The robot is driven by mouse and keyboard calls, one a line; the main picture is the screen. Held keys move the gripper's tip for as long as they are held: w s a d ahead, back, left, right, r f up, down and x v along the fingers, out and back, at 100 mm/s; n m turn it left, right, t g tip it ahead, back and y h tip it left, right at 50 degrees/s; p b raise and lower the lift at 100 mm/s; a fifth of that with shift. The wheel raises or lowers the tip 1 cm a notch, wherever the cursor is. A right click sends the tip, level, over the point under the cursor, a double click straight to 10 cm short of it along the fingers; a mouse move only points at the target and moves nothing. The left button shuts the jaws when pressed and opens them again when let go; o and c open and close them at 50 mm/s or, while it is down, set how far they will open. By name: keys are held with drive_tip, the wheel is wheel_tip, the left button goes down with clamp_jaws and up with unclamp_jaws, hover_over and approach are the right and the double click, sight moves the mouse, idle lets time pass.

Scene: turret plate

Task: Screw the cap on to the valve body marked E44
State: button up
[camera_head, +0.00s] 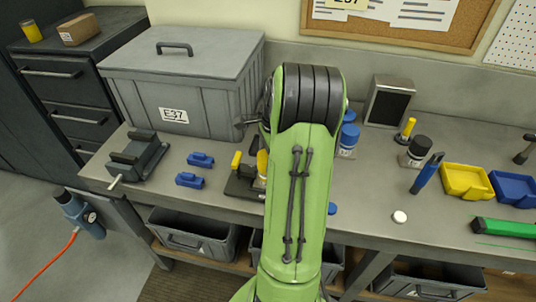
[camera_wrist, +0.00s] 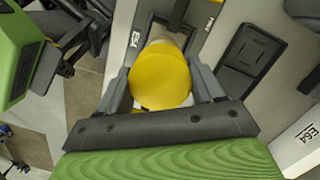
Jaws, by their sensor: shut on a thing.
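My gripper (camera_wrist: 163,84) is shut on a round yellow cap (camera_wrist: 160,74), with one grey finger on each side of it. The cap hides most of what lies under it, so I cannot tell whether it touches a valve body or is threaded on. A white label that seems to read E44 (camera_wrist: 135,38) shows just beyond the cap in the wrist view, on a grey surface. In the head view my green arm hides the gripper; a yellow piece (camera_head: 262,163) shows at its left edge, above a dark fixture (camera_head: 240,187).
A large grey lidded box (camera_head: 185,85) stands at the back left. A dark clamp-like device (camera_head: 137,157) and two blue pieces (camera_head: 190,180) lie left of my arm. A black-topped jar (camera_head: 417,150), yellow tray (camera_head: 465,181) and blue tray (camera_head: 513,187) stand to the right. A label E64 (camera_wrist: 307,136) shows at right.

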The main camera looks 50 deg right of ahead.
idle(0.5)
drive_tip(key=shift+f, duration=0.35)
drive_tip(key=shift+f, duration=0.3)
idle(0.7)
drive_tip(key=o, duration=1.1)
drive_tip(key=r+p, duration=0.1)
drive_tip(key=r, duration=0.4)
drive_tip(key=s+d+r+p, duration=0.1)
drive_tip(key=r, duration=0.4)
drive_tip(key=d+r+p, duration=0.1)
drive_tip(key=r, duration=0.4)
drive_tip(key=shift+s+r, duration=0.2)
drive_tip(key=shift+r, duration=0.2)
